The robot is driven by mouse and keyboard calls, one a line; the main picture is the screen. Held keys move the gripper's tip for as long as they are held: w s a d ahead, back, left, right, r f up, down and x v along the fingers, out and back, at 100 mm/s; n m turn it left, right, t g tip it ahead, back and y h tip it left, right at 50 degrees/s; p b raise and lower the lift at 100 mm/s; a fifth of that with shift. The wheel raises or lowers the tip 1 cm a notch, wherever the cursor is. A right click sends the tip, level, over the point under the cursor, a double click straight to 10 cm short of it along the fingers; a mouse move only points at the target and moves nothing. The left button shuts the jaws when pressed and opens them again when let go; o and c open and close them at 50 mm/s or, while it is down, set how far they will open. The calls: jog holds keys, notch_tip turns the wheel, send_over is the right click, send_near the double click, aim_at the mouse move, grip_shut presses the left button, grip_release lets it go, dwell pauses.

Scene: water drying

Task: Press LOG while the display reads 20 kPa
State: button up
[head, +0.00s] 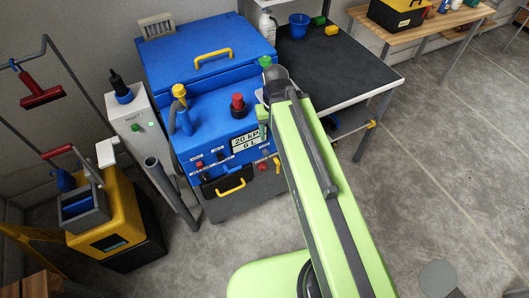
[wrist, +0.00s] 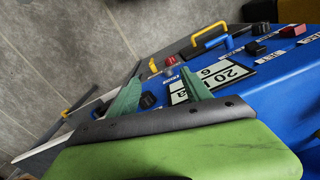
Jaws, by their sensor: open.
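The blue machine (head: 207,118) has a white display (head: 246,141) on its sloped front, reading 20 kPa above 6 L; my arm partly covers its right edge. The display also shows, tilted, in the wrist view (wrist: 222,76). Red and black buttons sit on the panel, including a red button (wrist: 292,31) and a black button (wrist: 256,48); their labels are too small to tell which is LOG. My gripper (wrist: 162,84) is open and empty, its green fingers spread over the panel near a black knob (wrist: 149,100). I cannot tell whether it touches.
A red mushroom knob (head: 237,103) and a yellow-topped fitting (head: 180,92) stand up from the machine. A yellow handle (head: 230,187) sticks out below the panel. A dark-topped bench (head: 335,65) stands to the right, a yellow bucket cart (head: 108,220) to the left. Floor in front is clear.

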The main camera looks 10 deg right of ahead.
dwell(0.4)
grip_shut()
dwell(1.6)
